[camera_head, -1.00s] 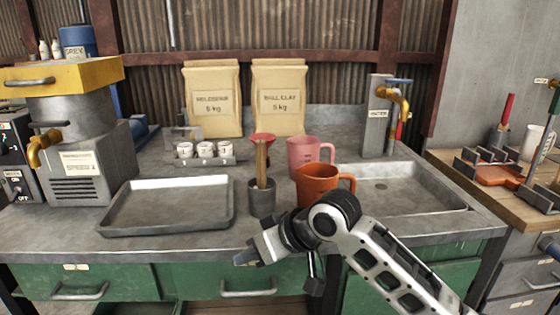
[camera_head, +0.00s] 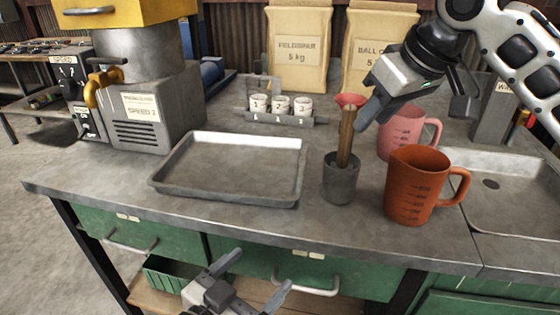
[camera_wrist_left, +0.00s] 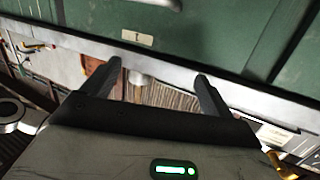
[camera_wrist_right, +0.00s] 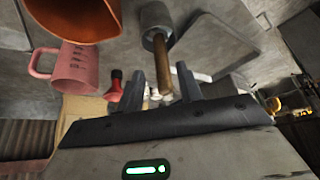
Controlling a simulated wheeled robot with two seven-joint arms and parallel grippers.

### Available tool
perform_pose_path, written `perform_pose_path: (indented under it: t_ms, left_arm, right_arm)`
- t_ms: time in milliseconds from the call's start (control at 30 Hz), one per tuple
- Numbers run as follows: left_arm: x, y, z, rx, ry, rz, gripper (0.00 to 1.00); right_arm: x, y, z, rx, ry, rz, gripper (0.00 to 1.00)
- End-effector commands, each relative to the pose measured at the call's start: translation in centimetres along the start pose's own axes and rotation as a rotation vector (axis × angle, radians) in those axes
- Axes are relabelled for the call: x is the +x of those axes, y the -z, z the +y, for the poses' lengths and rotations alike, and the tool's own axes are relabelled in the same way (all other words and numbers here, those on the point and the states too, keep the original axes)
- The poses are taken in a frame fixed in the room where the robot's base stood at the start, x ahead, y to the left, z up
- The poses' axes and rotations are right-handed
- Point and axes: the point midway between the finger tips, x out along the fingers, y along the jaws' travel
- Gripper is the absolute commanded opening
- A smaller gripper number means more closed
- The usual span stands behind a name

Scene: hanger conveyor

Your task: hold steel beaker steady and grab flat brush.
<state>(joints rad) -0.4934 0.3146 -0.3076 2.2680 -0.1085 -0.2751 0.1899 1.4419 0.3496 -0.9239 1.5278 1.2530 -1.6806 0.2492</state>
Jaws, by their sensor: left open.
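The steel beaker (camera_head: 340,182) is a small dark grey cup standing upright on the bench. The flat brush (camera_head: 346,138) stands in it, wooden handle up; its lower end is hidden inside. My right gripper (camera_head: 368,112) is above the beaker, close to the handle top. In the right wrist view the handle (camera_wrist_right: 162,76) shows between its parted fingers (camera_wrist_right: 162,88), with the beaker (camera_wrist_right: 155,20) beyond. Whether a finger touches the handle I cannot tell. My left gripper (camera_head: 254,278) is open and empty, low in front of the green drawers, apart from the beaker.
An orange jug (camera_head: 410,190) and a pink jug (camera_head: 398,135) stand right of the beaker. A metal tray (camera_head: 170,186) lies to its left. Numbered white cups (camera_head: 281,105) and paper bags (camera_head: 298,50) stand behind. The bench front edge (camera_head: 250,226) lies between my left gripper and the beaker.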

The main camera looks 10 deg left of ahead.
Motion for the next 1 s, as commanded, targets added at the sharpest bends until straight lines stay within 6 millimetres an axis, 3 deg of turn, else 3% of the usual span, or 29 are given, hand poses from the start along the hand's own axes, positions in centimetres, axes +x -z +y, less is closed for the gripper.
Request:
perform_pose_path:
  t_ms: [33, 100, 200, 300, 400, 533, 700, 800, 833, 1000]
  left_arm:
    - [0.9, 3.3, 0.0, 0.101, -0.032, 0.112, 0.86]
    - [2.1, 7.2, 0.2, 0.338, -0.054, 0.271, 0.86]
    - [3.0, 11.8, 1.3, 0.728, -0.075, 0.483, 0.86]
    - [3.4, 14.9, 3.0, 1.128, -0.098, 0.679, 0.86]
    - [3.7, 16.4, 4.4, 1.540, -0.124, 0.845, 0.86]
    - [4.8, 16.2, 4.6, 2.083, -0.173, 0.990, 0.86]
    - [7.0, 15.3, 1.2, 2.691, -0.258, 1.010, 0.86]
    - [8.1, 15.2, -1.3, 2.936, -0.309, 0.961, 0.86]
    - [8.4, 15.2, -2.0, -2.969, 0.319, -0.938, 0.86]
    - [9.2, 15.3, -3.9, -2.864, 0.331, -0.804, 0.86]
  right_arm:
    - [0.0, 0.0, 0.0, 0.000, 0.000, 0.001, 0.36]
    - [0.0, 0.0, 0.0, -0.001, 0.001, 0.001, 0.36]
    - [0.0, 0.0, 0.0, -0.001, 0.001, 0.001, 0.36]
    - [0.0, 0.0, 0.0, -0.001, 0.001, 0.001, 0.36]
    - [0.0, 0.0, 0.0, -0.001, 0.001, 0.001, 0.36]
    - [0.0, 0.0, 0.0, -0.001, 0.001, 0.001, 0.36]
    - [0.0, 0.0, 0.0, -0.001, 0.000, 0.001, 0.36]
    - [0.0, 0.0, 0.0, -0.001, 0.000, 0.001, 0.36]
    - [0.0, 0.0, 0.0, -0.001, 0.000, 0.001, 0.36]
    - [0.0, 0.0, 0.0, -0.001, 0.000, 0.001, 0.36]
